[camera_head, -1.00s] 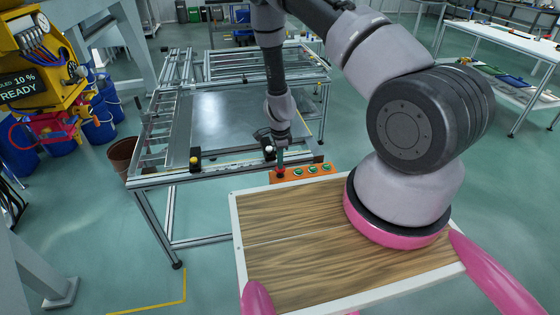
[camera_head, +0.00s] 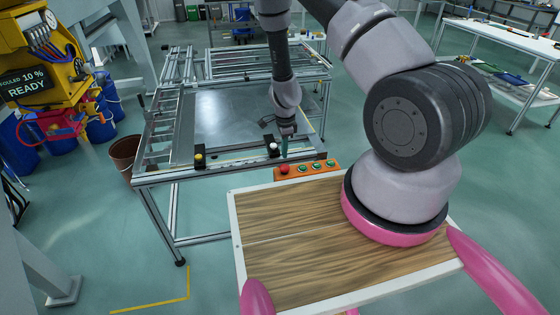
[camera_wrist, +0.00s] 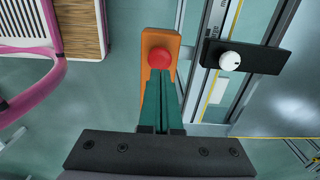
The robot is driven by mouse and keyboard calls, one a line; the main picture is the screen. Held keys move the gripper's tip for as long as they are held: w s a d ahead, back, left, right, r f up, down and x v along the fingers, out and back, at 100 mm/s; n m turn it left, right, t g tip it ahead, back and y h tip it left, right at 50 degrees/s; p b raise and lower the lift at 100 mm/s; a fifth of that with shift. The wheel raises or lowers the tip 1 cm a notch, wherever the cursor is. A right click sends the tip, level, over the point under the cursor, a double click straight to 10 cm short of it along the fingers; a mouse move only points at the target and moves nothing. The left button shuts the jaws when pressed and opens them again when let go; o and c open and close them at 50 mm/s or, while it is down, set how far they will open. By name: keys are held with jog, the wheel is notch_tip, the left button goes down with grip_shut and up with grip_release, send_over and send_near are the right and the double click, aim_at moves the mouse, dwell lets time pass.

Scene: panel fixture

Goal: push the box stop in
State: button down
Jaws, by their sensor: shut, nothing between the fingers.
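The orange button box (camera_head: 295,177) is fixed at the near edge of the metal frame table. The box stop is the red round button (camera_head: 284,169) at its left end; green buttons (camera_head: 317,166) sit to its right. The wrist view shows the red button (camera_wrist: 159,54) on the orange box (camera_wrist: 160,37). My gripper (camera_head: 284,156) is shut and empty, its teal fingers pointing down just above the red button. In the wrist view the gripper tips (camera_wrist: 161,74) overlap the button's lower edge. I cannot tell whether the button is pressed in.
A black block with a white knob (camera_head: 273,148) and one with a yellow knob (camera_head: 199,159) sit on the table's front rail. The white knob (camera_wrist: 230,61) is right of the box in the wrist view. A brown bin (camera_head: 124,152) stands left of the table.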

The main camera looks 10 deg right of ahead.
notch_tip(320, 180, up, 9)
jog(key=shift+f, duration=0.2)
jog(key=shift+d, duration=0.1)
jog(key=s+a+r+n+t+y, duration=0.1)
jog(key=s+r+n+t+y, duration=0.15)
jog(key=r, duration=1.35)
jog(key=s+a+r+n+t+y, duration=0.15)
jog(key=r+n, duration=0.25)
jog(key=r, duration=1.1)
jog(key=s+d+r+n+t+h, duration=0.1)
jog(key=s+d+r+n, duration=0.1)
jog(key=s+r, duration=0.6)
jog(key=s+d+r+n+t+h, duration=0.1)
jog(key=s+d+r+n+t, duration=0.1)
jog(key=s+r+n, duration=0.3)
jog(key=s+d+r, duration=0.1)
jog(key=s+r, duration=0.2)
jog(key=s, duration=0.3)
jog(key=shift+d, duration=0.25)
